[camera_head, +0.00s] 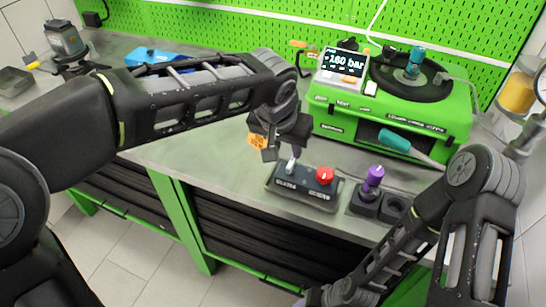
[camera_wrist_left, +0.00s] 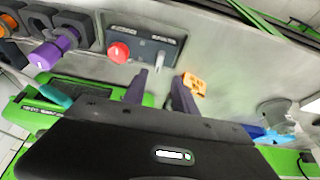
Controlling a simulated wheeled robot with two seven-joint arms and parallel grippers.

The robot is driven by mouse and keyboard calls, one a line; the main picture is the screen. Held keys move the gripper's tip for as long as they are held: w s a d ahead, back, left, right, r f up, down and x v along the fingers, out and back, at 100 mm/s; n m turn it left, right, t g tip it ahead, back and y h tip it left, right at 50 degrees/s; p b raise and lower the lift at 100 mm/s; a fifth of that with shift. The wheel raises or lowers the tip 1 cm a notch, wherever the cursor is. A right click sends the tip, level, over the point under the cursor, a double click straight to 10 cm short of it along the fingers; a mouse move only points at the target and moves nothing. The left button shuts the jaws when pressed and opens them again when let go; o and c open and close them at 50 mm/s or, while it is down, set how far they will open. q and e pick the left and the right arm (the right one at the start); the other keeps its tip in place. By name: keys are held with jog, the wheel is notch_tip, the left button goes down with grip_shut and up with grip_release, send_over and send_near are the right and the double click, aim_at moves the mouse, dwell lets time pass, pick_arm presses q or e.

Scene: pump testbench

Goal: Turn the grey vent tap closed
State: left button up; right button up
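My left gripper (camera_head: 282,152) is open and points down just above a dark control box (camera_head: 305,196) at the bench's front. In the left wrist view its two fingers (camera_wrist_left: 160,98) stand apart and empty. A small grey lever (camera_head: 291,165) rises from the box's left part, close under the fingertips. It shows beyond the gap between them in the left wrist view (camera_wrist_left: 162,60). I cannot tell whether it is the vent tap. The green pump unit (camera_head: 440,124) behind has a panel marked VENT; no grey tap stands out clearly there. My right gripper is at the bottom edge, its fingers unclear.
A red button (camera_head: 325,175) sits beside the lever. A purple-handled part (camera_head: 374,177) stands in a black holder to the right. An orange piece (camera_wrist_left: 194,84) is near one left finger.

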aim_at(291, 162)
pick_arm(q)
jog(key=shift+s+d, duration=0.1)
jog(key=shift+p+x, duration=0.65)
jog(key=shift+x, duration=3.3)
jog(key=shift+c, duration=0.4)
grip_shut()
